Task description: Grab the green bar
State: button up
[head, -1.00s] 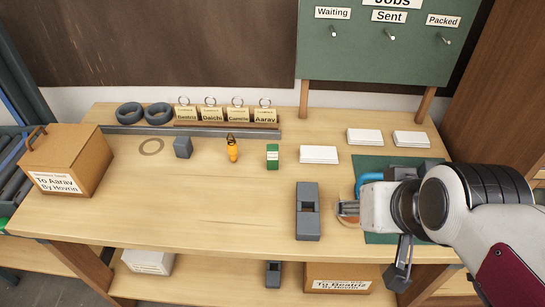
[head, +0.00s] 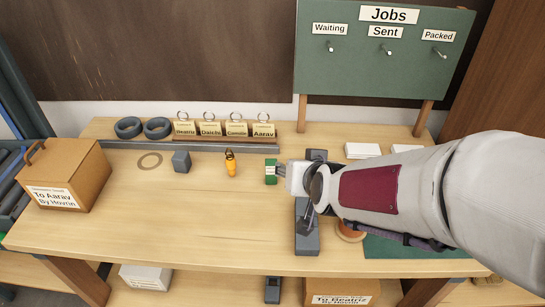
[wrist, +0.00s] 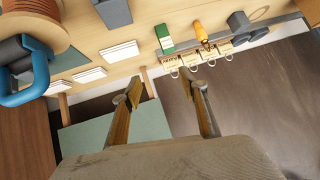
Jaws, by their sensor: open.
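The green bar (head: 270,172) with a pale label stands on the wooden bench, right of the orange item. My gripper (head: 281,171) is just to its right in the head view, fingers pointing left towards it. In the wrist view the green bar (wrist: 164,38) lies beyond the fingertips, roughly in line with the space between them. My gripper (wrist: 167,82) is open there and its two fingers are well apart with nothing between them. I see a gap between the fingertips and the bar.
The orange item (head: 231,164) and a grey block (head: 181,162) stand left of the bar. A rack of name tags (head: 225,129) is behind. A grey holder (head: 306,240) sits below my arm. A cardboard box (head: 65,175) is at left. The front middle of the bench is clear.

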aim_at(271, 167)
jog(key=shift+w+a+f+t+h, duration=0.25)
jog(key=shift+w+a+f+t, duration=0.35)
jog(key=shift+w+a+f, duration=0.8)
jog(key=shift+w+a+f+t+h, duration=0.3)
jog(key=shift+w+a+f+t, duration=0.45)
jog(key=shift+f, duration=1.3)
jog(key=shift+w+a+f+t+h, duration=0.25)
jog(key=shift+w+a+f+t, duration=0.2)
jog(key=shift+w+a+f, duration=1)
jog(key=shift+s+d+f, duration=0.1)
jog(key=shift+d+f, duration=0.15)
jog(key=shift+d, duration=0.2)
jog(key=shift+x, duration=1.2)
jog(key=shift+x, duration=2.6)
jog(key=shift+d, duration=0.15)
grip_shut()
